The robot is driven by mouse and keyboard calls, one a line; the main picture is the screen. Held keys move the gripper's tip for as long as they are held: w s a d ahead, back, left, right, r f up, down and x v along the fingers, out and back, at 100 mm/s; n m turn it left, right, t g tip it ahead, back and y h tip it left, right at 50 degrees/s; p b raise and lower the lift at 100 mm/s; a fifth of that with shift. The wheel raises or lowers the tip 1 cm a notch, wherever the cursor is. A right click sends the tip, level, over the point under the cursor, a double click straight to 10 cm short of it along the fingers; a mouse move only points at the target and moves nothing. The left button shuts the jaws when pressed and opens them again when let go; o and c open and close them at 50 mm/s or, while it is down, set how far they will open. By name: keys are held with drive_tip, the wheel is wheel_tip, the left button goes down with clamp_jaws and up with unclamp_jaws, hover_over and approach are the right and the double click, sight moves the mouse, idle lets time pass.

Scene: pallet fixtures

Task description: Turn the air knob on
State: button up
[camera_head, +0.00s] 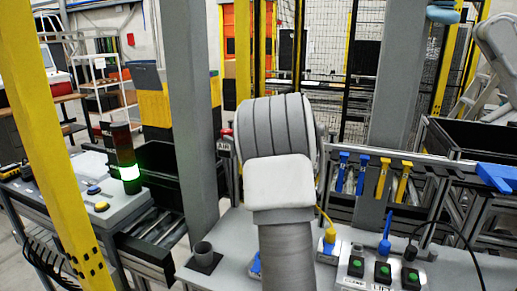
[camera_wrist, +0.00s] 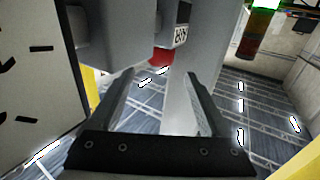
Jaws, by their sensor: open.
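The red air knob (camera_head: 227,133) shows just left of my arm in the head view, above a small "AIR" label (camera_head: 223,146). In the wrist view the red knob (camera_wrist: 160,56) is partly hidden by a grey housing (camera_wrist: 115,30), beside the label (camera_wrist: 182,36). My gripper (camera_wrist: 162,74) is open, with its two dark fingers apart and nothing between them. The knob shows beyond the fingertips, between them in the picture; I see no contact. In the head view my arm hides the gripper.
A grey post (camera_head: 188,100) stands left of the knob. A pale dial face (camera_wrist: 35,65) is close on the wrist view's left. A lit stack light (camera_head: 127,165) stands at left. Blue and yellow hooks (camera_head: 361,172) and a green-buttoned box (camera_head: 368,268) are at right.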

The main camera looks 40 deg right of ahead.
drive_tip(key=s, duration=1)
drive_tip(key=shift+b, duration=0.4)
